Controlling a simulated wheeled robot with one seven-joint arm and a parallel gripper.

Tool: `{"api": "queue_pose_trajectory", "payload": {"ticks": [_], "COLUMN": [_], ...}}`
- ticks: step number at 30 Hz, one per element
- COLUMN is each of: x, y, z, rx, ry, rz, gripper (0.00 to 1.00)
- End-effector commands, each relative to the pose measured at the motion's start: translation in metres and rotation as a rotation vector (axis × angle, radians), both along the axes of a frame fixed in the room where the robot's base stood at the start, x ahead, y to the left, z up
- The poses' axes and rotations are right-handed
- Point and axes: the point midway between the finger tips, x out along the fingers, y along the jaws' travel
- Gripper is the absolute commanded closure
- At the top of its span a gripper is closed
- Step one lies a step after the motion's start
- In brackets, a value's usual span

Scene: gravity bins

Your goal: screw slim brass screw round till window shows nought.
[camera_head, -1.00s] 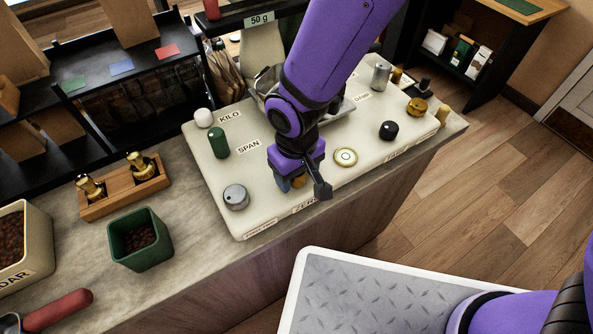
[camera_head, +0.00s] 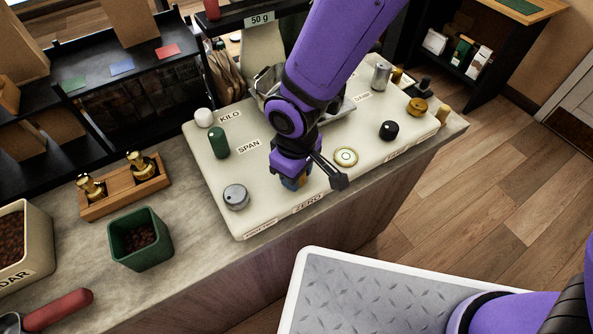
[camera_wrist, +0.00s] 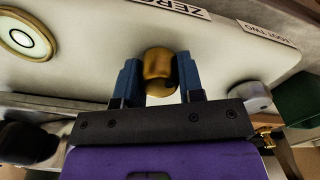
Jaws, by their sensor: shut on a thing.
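The slim brass screw (camera_wrist: 158,70) stands on the pale scale body by the ZERO label (camera_wrist: 170,8). In the wrist view my gripper (camera_wrist: 159,78) has its two blue fingers on either side of it, shut on it. In the head view my gripper (camera_head: 294,183) is at the front edge of the scale, just behind the ZERO label (camera_head: 307,201), and mostly hides the screw. A small window (camera_head: 260,20) at the top of the scale's column reads "50 g".
Close by on the scale are a grey knob (camera_head: 236,197), a green knob (camera_head: 219,143), a white knob (camera_head: 204,117), a round level (camera_head: 345,157) and a black knob (camera_head: 388,130). A green bin (camera_head: 141,240) and wooden weight block (camera_head: 125,190) stand left.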

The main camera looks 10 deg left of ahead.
Motion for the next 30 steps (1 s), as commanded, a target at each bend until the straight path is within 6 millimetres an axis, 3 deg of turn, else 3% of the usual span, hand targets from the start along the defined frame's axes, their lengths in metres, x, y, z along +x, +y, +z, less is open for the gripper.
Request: {"api": "queue_pose_trajectory", "payload": {"ticks": [15,30], "x": [-0.0007,-0.0014], "y": [-0.0001,0.0002], "z": [-0.0003,-0.0002], "rx": [0.000,0.000], "ry": [0.000,0.000], "rz": [0.310,0.361], "gripper": [0.88,0.88]}}
